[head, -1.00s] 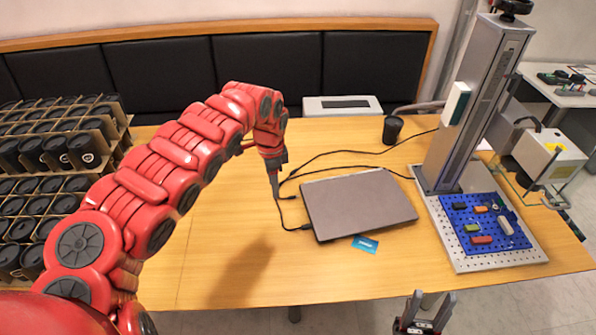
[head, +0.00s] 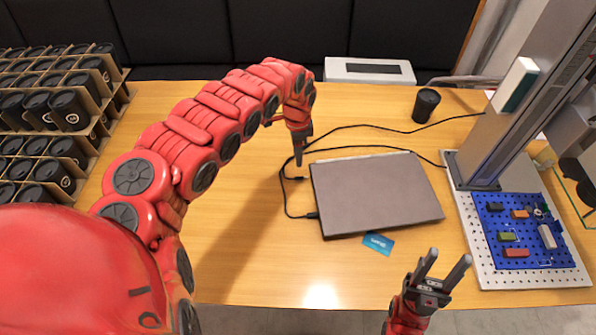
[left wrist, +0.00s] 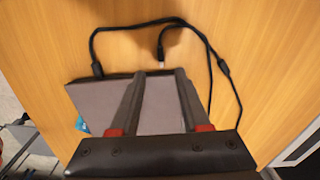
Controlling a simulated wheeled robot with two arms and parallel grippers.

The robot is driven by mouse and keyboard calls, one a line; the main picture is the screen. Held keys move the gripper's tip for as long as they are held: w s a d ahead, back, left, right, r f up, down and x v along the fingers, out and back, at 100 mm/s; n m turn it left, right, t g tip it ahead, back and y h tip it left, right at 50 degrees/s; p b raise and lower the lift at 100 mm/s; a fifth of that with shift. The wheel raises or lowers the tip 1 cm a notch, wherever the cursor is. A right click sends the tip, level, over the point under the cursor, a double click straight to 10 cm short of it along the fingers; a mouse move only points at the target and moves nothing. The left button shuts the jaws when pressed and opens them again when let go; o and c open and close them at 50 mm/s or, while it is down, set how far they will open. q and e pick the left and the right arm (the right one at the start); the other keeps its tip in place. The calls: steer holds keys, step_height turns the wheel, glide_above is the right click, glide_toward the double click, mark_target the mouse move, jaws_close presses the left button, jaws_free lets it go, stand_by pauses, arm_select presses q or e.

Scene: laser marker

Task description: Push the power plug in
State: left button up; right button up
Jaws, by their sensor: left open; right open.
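A closed grey laptop (head: 375,195) lies on the table; it also shows in the left wrist view (left wrist: 165,108). A black cable plug (head: 313,215) lies at the laptop's near left corner; I cannot tell how far in it sits. It also shows in the left wrist view (left wrist: 97,70). A loose cable connector (left wrist: 160,50) lies just beyond my left fingertips, apart from the laptop. My left gripper (head: 298,162) points down, open and empty, beside the laptop's left edge; its fingers (left wrist: 160,74) are spread. My right gripper (head: 446,257) is open and empty at the table's front edge.
The laser marker's base plate (head: 480,250) with a blue board stands right of the laptop. A black cup (head: 425,105) and a white box (head: 355,71) are at the back. A blue card (head: 378,244) lies in front of the laptop. Racks of black cups (head: 55,110) fill the left.

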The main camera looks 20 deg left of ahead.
mark_target(298, 177)
arm_select(q)
step_height(298, 177, down, 9)
steer(key=shift+d+f, duration=0.1)
steer(key=shift+d, duration=0.05)
steer(key=shift+f, duration=0.5)
steer(key=shift+c, duration=0.2)
jaws_close()
stand_by(1.0)
